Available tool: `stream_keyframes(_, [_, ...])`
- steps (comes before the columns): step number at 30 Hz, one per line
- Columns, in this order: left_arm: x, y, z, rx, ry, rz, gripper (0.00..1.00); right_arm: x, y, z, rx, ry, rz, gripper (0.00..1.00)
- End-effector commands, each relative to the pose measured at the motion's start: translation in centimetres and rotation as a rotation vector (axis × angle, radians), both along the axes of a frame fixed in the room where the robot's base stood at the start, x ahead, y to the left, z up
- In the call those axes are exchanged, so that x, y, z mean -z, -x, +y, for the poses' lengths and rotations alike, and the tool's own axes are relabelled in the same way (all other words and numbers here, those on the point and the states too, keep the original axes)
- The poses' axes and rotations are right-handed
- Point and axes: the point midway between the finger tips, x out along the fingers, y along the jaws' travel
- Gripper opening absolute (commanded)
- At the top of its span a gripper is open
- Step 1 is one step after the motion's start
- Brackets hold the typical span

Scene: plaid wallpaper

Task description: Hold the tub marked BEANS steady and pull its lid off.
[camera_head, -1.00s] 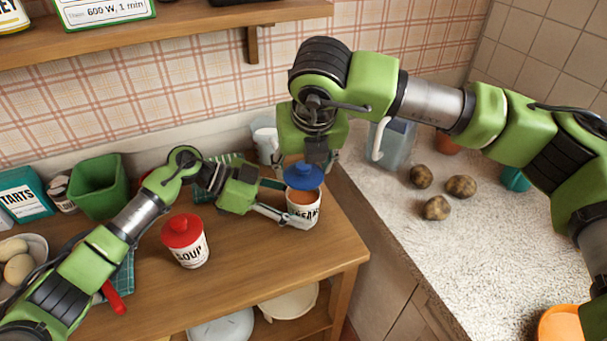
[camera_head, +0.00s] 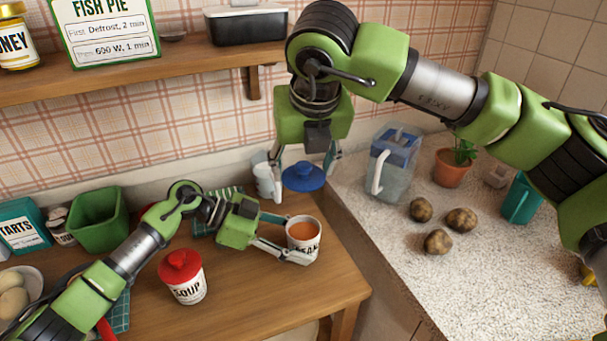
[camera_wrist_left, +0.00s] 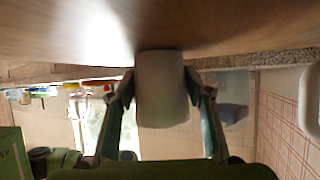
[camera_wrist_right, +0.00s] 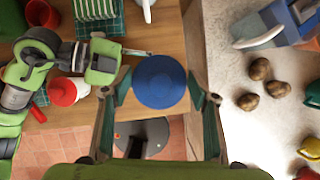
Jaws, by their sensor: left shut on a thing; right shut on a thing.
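The tub marked BEANS (camera_head: 304,240) is white with dark lettering, partly hidden by a finger. It stands upright on the wooden table, its top open and orange contents showing. My left gripper (camera_head: 293,239) is shut on its sides; the left wrist view shows the tub's pale wall (camera_wrist_left: 162,90) between the fingers. The blue lid (camera_head: 303,178) is apart from the tub, above and behind its rim in the head view. My right gripper (camera_head: 306,165) points down and is shut on the lid, which also shows between its fingers in the right wrist view (camera_wrist_right: 160,81).
A tub marked SOUP with a red lid (camera_head: 181,277) stands left of the BEANS tub. A green bin (camera_head: 99,221) is at the back left. Right of the table, a counter (camera_head: 400,265) holds potatoes (camera_head: 437,242) and a blue-lidded jug (camera_head: 392,165). The table's front right is clear.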

Motion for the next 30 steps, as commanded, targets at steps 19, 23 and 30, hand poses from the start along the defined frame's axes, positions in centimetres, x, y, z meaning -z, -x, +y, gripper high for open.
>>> stream_keyframes(19, [0.0, 0.0, 0.0, 0.0, 0.0, 0.0, 0.33, -0.1, 4.3, -4.4, -0.009, -0.006, 0.011, 0.4])
stream_keyframes(23, [0.0, 0.0, 0.0, 0.0, 0.0, 0.0, 0.33, -0.1, 5.8, -6.2, -0.004, -0.003, 0.004, 0.4])
stream_keyframes(30, [0.0, 0.0, 0.0, 0.0, 0.001, 0.0, 0.33, 0.8, 6.4, -7.1, 0.0, 0.002, -0.001, 0.4])
